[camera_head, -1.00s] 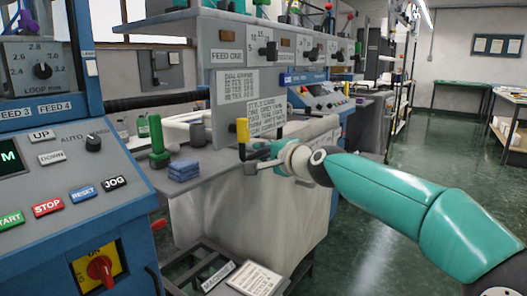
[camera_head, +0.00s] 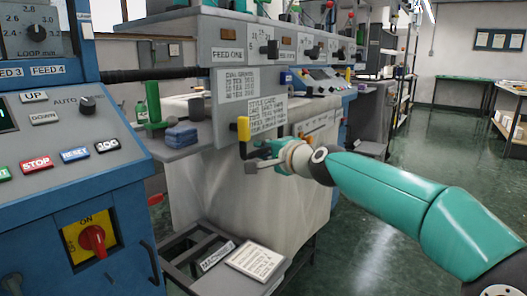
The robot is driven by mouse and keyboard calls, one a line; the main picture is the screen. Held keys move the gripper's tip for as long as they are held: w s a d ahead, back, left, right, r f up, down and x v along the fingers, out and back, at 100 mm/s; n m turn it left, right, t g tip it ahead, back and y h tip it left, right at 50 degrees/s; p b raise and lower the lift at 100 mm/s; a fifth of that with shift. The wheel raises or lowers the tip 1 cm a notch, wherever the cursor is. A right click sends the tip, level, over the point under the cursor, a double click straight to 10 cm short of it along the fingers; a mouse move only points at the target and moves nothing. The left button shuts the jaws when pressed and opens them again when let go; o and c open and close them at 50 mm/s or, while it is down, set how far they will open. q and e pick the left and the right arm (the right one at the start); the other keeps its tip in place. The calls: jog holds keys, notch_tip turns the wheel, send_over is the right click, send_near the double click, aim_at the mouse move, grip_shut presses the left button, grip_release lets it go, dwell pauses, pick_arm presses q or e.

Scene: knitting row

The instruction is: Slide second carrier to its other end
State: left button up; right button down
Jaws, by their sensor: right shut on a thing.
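My right gripper (camera_head: 262,157) is shut on the lower part of this handle, just below and right of the yellow grip. Its fingers are small in view, and their exact contact is partly hidden. My right arm (camera_head: 385,180) reaches in from the right. My left gripper is not in view.
A blue control panel (camera_head: 60,125) with a red and yellow switch (camera_head: 92,238) fills the left. A low rack (camera_head: 187,245) is below. Green floor (camera_head: 395,225) is open at right.

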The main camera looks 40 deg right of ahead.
jog(key=c, duration=1.1)
grip_release()
jog(key=shift+w+f, duration=0.1)
jog(key=shift+f, duration=0.5)
jog(key=shift+c, duration=0.2)
jog(key=shift+r, duration=0.15)
jog(key=shift+r, duration=0.1)
jog(key=v, duration=1.2)
